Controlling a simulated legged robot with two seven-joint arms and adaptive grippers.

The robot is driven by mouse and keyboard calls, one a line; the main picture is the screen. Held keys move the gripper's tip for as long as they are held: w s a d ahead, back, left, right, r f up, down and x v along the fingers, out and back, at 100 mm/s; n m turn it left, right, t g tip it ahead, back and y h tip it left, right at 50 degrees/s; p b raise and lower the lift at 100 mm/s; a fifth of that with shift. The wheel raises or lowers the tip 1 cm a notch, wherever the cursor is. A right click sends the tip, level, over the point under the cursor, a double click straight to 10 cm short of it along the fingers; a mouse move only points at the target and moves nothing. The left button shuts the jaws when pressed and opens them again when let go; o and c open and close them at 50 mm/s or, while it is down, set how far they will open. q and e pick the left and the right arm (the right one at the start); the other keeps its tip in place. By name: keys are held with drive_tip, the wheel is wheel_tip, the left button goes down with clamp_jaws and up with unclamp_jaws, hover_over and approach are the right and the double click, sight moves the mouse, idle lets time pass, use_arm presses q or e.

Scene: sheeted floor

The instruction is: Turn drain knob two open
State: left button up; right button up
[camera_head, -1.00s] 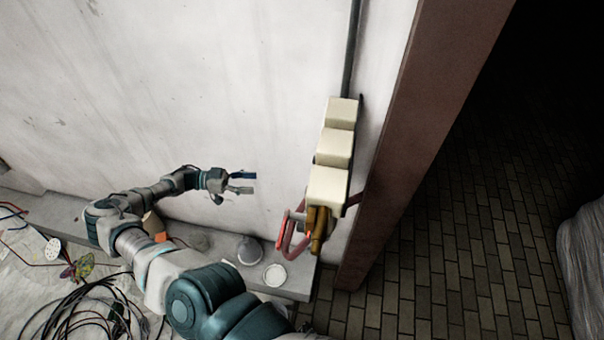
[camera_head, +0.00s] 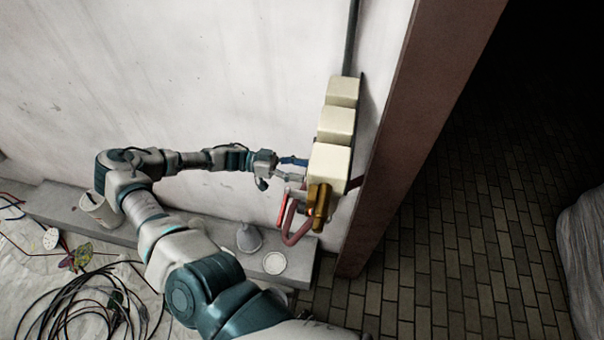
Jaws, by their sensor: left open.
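A brass-coloured fitting (camera_head: 318,205) sits below the lowest cream box on the wall. A red looped handle or pipe (camera_head: 289,236) hangs just left of it. I cannot tell which part is drain knob two or how it is turned. My left gripper (camera_head: 298,169) is open, its two fingers pointing right, just left of the lowest box and above the red part. I see nothing between the fingers. Whether a fingertip touches the box or the red part is unclear. My right gripper is out of view.
Three cream boxes (camera_head: 334,123) run up the wall beside a brown door frame (camera_head: 416,130). Black cables (camera_head: 75,305) lie on the sheeted floor.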

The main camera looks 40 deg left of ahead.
use_arm(q)
drive_tip(key=shift+w+d, duration=0.35)
drive_tip(key=shift+d, duration=0.1)
drive_tip(key=shift+a+f, duration=0.1)
drive_tip(key=shift+a, duration=0.15)
drive_tip(key=c, duration=0.7)
drive_tip(key=shift+s, duration=0.1)
drive_tip(key=c, duration=0.4)
drive_tip(key=shift+s+d, duration=0.1)
drive_tip(key=shift+d, duration=0.05)
clamp_jaws()
